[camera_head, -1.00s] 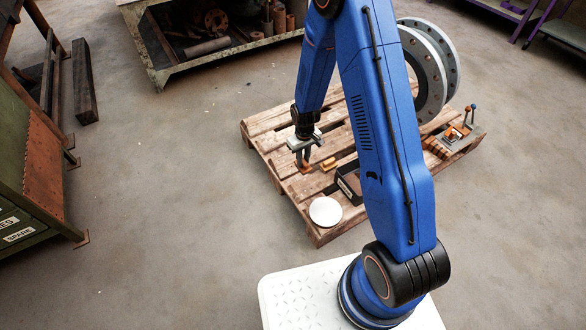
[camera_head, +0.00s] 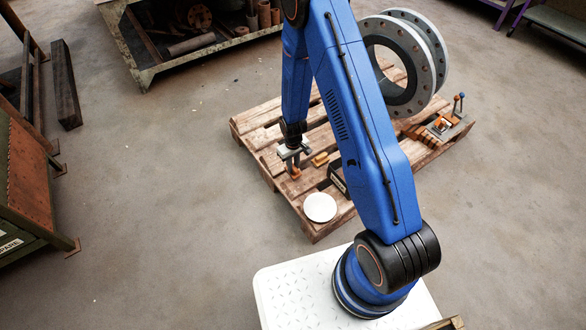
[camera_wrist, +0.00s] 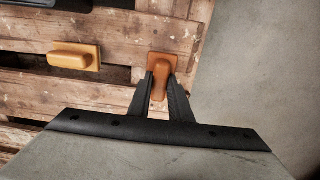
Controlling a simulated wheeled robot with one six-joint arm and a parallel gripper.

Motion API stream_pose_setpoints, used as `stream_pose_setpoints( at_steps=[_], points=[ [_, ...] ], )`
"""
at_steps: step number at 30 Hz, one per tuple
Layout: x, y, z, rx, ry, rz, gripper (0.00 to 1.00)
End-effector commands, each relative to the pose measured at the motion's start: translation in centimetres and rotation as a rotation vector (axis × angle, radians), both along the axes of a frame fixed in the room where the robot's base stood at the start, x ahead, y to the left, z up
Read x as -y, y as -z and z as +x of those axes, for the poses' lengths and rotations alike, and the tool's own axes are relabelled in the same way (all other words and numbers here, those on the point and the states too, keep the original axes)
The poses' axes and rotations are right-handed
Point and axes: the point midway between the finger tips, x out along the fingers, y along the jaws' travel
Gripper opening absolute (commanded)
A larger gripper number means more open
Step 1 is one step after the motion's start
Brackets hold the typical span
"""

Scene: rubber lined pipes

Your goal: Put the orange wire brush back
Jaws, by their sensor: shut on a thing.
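The orange wire brush (camera_wrist: 161,66) is between my gripper's two dark fingers in the wrist view, at the edge of the wooden pallet. My gripper (camera_wrist: 160,92) is shut on it. In the head view my gripper (camera_head: 293,164) points down over the left part of the pallet (camera_head: 262,128), with the orange brush (camera_head: 295,174) at its tips. I cannot tell whether the brush touches the boards. Its underside is hidden.
A yellow block-like brush (camera_wrist: 74,57) lies on the pallet nearby. A dark box (camera_head: 338,180), partly behind my arm, and a white disc (camera_head: 320,207) are nearer me. A flanged pipe (camera_head: 428,60) and a clamp-like fixture (camera_head: 444,123) are at right. Floor left of the pallet is clear.

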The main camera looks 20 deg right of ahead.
Motion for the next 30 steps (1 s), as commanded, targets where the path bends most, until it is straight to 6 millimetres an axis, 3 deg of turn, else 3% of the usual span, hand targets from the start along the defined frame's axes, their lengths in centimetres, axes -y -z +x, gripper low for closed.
stream_pose_setpoints(
  at_steps=[4,16,17,19,30],
  points=[
    [0.0,1.6,0.0,0.0,0.0,0.0,0.0],
    [0.0,2.0,0.0,0.001,0.0,0.0,0.0],
    [0.0,2.0,0.0,0.001,0.0,0.0,0.2],
    [0.0,2.0,0.0,0.001,0.0,0.0,0.37],
    [0.0,1.4,0.1,0.002,0.0,0.001,0.37]
  ],
)
